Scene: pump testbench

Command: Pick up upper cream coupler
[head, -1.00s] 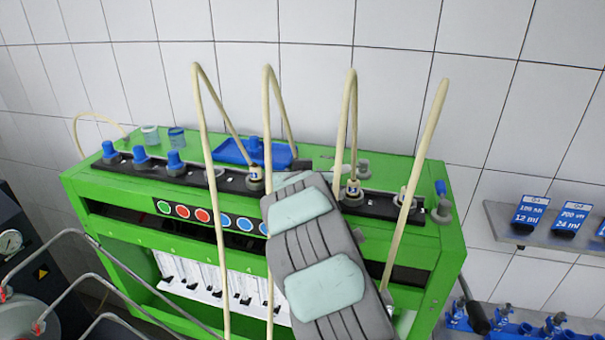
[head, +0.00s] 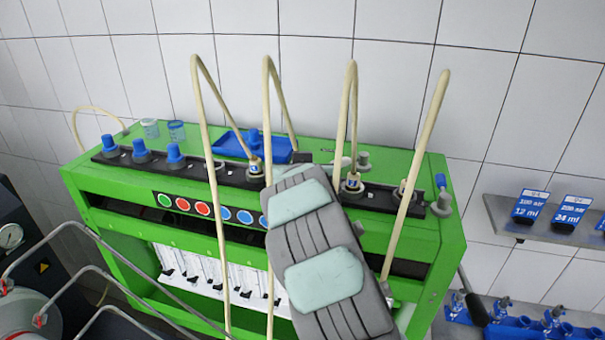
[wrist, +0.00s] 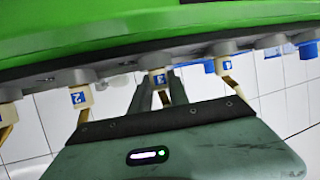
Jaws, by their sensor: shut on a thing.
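In the wrist view, my gripper (wrist: 160,92) has its two grey fingers on either side of a cream coupler (wrist: 158,79) with a blue label. The fingers are shut on it, and it sits right up against the dark strip under the green bench. In the head view, my gripper (head: 303,158) is at the bench top; my grey wrist hides this coupler and most of the fingers. A cream hose (head: 277,90) runs down to that spot. Other cream couplers stand to the left (head: 255,166) and right (head: 353,183) of it.
Tall cream hoses (head: 210,110) (head: 430,120) arch close on both sides of my arm. A blue tray (head: 230,146) lies behind the coupler row on the green bench (head: 100,185). Blue-capped fittings (head: 140,148) stand at the left. A shelf (head: 560,228) is at the right.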

